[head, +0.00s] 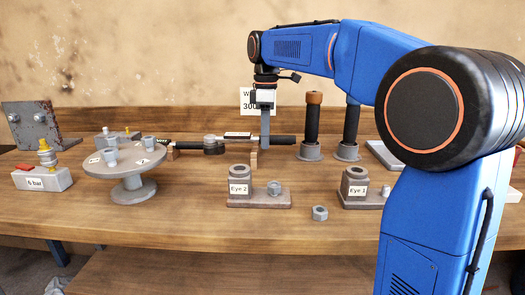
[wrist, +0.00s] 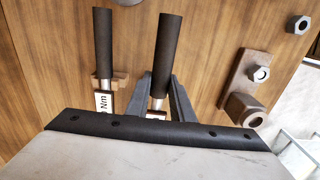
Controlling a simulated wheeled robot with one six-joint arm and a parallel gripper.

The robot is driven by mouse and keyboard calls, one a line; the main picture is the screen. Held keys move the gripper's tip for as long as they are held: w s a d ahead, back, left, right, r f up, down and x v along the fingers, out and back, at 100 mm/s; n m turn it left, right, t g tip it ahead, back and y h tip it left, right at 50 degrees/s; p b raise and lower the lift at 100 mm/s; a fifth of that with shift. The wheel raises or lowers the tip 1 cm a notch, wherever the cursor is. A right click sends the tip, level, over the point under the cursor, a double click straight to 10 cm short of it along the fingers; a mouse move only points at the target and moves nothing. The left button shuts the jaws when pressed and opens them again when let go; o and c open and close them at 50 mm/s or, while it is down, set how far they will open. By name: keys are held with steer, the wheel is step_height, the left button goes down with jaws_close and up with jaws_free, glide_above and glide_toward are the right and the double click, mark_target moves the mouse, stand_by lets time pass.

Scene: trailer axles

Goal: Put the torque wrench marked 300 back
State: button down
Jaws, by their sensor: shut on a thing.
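My gripper (head: 265,143) is over the back of the bench, pointing down. In the wrist view its fingers (wrist: 160,84) are shut on a torque wrench with a black handle (wrist: 168,42); its label is mostly hidden. A second black-handled torque wrench (wrist: 103,38) lies parallel on its left, in a wooden cradle (wrist: 122,79); its label reads only "Nm" with a digit partly cut off. In the head view the black handle (head: 284,140) and white label (head: 238,136) show, but I cannot tell which wrench they belong to. A wall card marked 300 (head: 250,106) is partly covered by my gripper.
Eye 2 block (head: 240,188) and Eye 1 block (head: 354,188) stand in front, with a loose nut (head: 320,213) between them. Two dark upright posts (head: 312,125) (head: 351,128) stand right of my gripper. A round stand (head: 133,187) and the 6 bar block (head: 42,180) are left.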

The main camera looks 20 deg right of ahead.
steer(key=shift+f, duration=2.1)
steer(key=c, duration=1.5)
jaws_free()
steer(key=shift+c, duration=0.2)
step_height(320, 180, up, 12)
steer(key=shift+f, duration=0.25)
steer(key=shift+r, duration=0.25)
steer(key=shift+s, duration=0.15)
